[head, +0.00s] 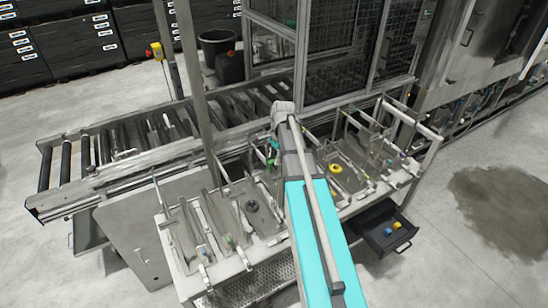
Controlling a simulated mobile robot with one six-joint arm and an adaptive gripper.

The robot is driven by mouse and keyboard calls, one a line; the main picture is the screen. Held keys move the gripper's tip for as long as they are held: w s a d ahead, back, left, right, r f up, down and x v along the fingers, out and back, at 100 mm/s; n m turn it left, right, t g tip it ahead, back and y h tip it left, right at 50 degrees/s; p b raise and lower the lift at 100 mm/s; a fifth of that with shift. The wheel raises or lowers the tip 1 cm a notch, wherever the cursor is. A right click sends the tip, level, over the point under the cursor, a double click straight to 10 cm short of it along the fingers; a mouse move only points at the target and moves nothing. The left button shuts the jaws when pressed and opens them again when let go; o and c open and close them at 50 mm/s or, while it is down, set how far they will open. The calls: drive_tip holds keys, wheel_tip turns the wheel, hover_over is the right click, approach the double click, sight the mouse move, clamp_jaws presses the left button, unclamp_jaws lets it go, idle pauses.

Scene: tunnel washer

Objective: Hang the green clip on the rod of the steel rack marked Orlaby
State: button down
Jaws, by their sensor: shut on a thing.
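My arm reaches up from the bottom of the head view over a long steel bench, and its wrist is over the bench's back edge. My gripper (270,158) shows only in part, small and dark, just left of the wrist. It is shut on a small green thing, which looks like the green clip (275,144). The clip's shape is too small to make out. Several steel racks with rods stand along the bench, among them one at left (205,228) and one at right (372,150). No marking is legible, so I cannot tell which is Orlaby.
A roller conveyor (68,163) runs behind the bench (190,287). A post rises at the bench's back left. A yellow ring (336,168) and a dark round part (251,206) lie on the bench. An open dark drawer (376,232) juts out at front right.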

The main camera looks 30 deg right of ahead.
drive_tip(key=shift+f+b, duration=0.75)
drive_tip(key=shift+f, duration=0.2)
drive_tip(key=shift+f+b, duration=0.4)
idle(0.3)
drive_tip(key=shift+c, duration=1.3)
unclamp_jaws()
drive_tip(key=shift+r, duration=0.15)
